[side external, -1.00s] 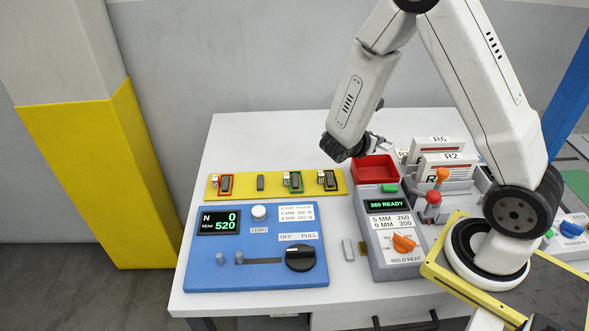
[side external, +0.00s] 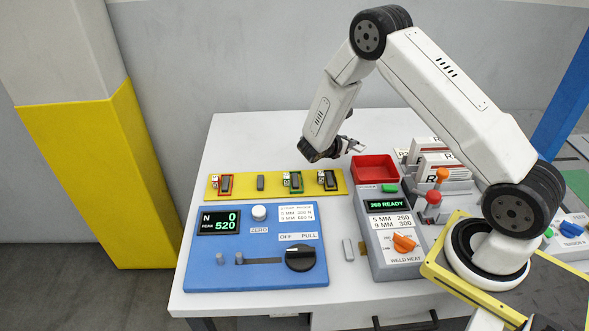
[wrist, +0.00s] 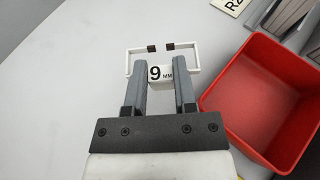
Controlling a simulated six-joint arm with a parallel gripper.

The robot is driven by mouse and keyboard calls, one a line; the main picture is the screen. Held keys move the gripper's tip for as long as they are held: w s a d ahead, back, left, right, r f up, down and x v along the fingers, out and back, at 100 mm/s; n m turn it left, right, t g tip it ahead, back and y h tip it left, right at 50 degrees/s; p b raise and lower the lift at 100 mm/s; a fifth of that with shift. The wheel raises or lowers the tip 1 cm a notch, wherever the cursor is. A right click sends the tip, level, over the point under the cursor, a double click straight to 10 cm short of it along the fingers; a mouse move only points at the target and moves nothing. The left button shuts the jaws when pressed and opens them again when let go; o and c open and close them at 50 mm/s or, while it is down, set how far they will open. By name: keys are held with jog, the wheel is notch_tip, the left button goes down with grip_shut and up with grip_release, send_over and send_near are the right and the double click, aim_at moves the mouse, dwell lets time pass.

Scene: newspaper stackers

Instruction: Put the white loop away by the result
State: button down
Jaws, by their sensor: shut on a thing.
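My gripper (side external: 346,146) is shut on the white loop (wrist: 129,62), above the table just left of the red bin (side external: 374,169). In the wrist view, my fingers (wrist: 160,84) hold the loop by its white tag marked 9 MM. The loop's far side has a gap between two dark ends. The red bin (wrist: 265,100) looks empty, right of the fingers. The blue tester (side external: 257,250) has a display (side external: 219,222) reading N 0 and PEAK 520. A limits card (side external: 296,213) lists 5 MM and 9 MM; its force figures are too small to read surely.
The grey welder (side external: 396,260) reads 260 READY. Upright cards (side external: 443,160) stand right of the bin. The back left table is clear.

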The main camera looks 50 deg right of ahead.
jog(key=shift+f, duration=0.1)
jog(key=shift+w+d+f, duration=0.15)
jog(key=shift+w+f, duration=0.15)
jog(key=shift+f, duration=1.5)
jog(key=shift+f, duration=0.15)
jog(key=c, duration=0.7)
grip_release()
